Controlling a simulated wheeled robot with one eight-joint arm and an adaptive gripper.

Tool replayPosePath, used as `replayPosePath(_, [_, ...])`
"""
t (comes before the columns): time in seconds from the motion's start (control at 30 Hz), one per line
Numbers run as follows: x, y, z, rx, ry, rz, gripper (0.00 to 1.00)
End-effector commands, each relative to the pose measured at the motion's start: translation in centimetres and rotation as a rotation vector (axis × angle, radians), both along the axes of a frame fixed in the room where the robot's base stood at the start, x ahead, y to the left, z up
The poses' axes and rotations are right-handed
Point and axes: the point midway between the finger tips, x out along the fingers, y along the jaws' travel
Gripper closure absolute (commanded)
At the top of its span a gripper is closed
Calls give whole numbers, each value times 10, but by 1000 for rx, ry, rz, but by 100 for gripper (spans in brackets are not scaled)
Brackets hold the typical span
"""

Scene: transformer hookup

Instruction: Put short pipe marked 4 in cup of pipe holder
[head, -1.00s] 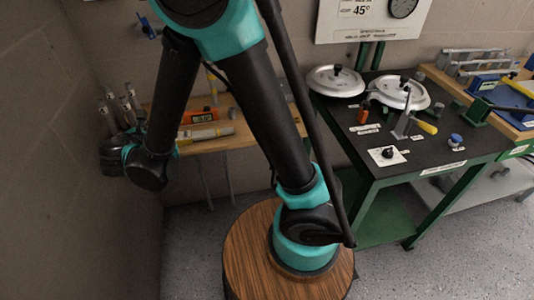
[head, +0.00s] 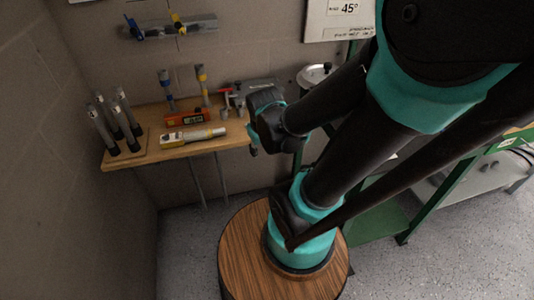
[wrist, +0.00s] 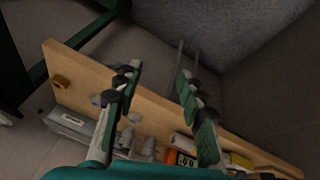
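The pipe holder (head: 126,143) is at the left end of the wooden wall shelf in the head view. Several grey pipes with pale labels (head: 121,96) lean in its black cups. The labels are too small to read, so I cannot tell which pipe is marked 4. I cannot see whether any cup is empty. In the wrist view, my gripper (wrist: 158,98) has its two green fingers wide apart with nothing between them, above the shelf. In the head view, my wrist is near the shelf's right end and hides the fingers.
On the shelf (head: 170,152) are an orange level (head: 187,117), a yellow-and-white tube (head: 194,136), two banded upright pieces (head: 203,84) and red-handled clamps (head: 226,98). A rack (head: 170,27) is on the wall above. A green-framed table (head: 425,205) is at right, largely behind my arm.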

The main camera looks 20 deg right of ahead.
Motion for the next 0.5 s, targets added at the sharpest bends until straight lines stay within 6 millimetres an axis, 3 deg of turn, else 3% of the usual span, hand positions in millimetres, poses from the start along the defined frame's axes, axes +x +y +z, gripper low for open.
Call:
replayPosePath(0.2, [-22, -8, -5, 155, -18, -223, 61])
replayPosePath(0.5, [-23, -8, -6, 175, -20, -251, 61])
